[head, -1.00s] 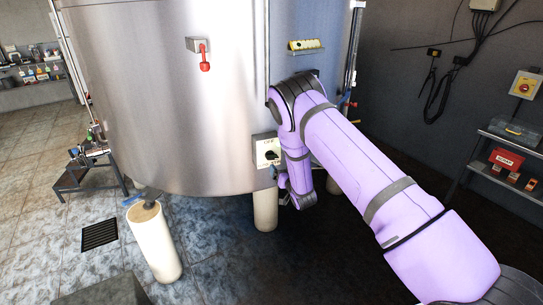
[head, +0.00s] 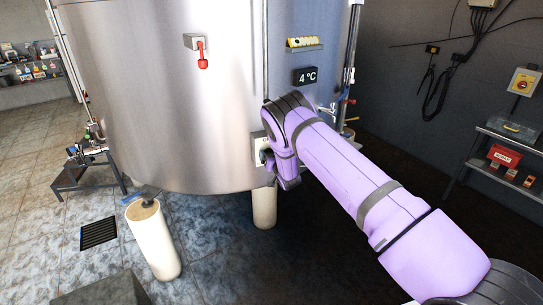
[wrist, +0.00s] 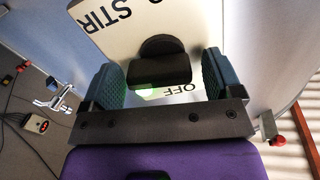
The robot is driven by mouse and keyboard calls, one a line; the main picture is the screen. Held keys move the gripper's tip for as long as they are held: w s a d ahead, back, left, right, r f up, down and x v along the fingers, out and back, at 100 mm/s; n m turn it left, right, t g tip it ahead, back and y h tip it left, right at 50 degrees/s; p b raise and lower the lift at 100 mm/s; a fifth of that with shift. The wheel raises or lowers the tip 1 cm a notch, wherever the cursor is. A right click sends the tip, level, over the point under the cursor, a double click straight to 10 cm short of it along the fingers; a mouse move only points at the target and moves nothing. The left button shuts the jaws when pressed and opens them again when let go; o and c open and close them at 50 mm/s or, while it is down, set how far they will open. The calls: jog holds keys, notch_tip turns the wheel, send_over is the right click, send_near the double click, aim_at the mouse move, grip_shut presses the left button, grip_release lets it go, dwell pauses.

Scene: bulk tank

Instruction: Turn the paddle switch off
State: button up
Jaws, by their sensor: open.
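The paddle switch (wrist: 162,68) is a black round knob with a thick paddle, mounted on a pale plate (wrist: 118,40) marked "STIR" and "OFF". In the wrist view the plate appears rotated, with "OFF" just below the knob and partly hidden behind my gripper. My gripper (wrist: 160,80) is open, its two blue-grey ridged fingers standing on either side of the paddle, with gaps showing. In the head view the switch plate (head: 258,148) is on the tank's front, and my arm covers most of it.
The steel tank (head: 170,100) fills the centre, with a red-handled valve (head: 202,58) and a "4 °C" display (head: 306,77) on it. A wall isolator (head: 523,82) and a shelf (head: 490,170) stand at right. Open floor lies at left.

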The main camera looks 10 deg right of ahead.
jog(key=shift+w, duration=0.1)
jog(key=c, duration=0.9)
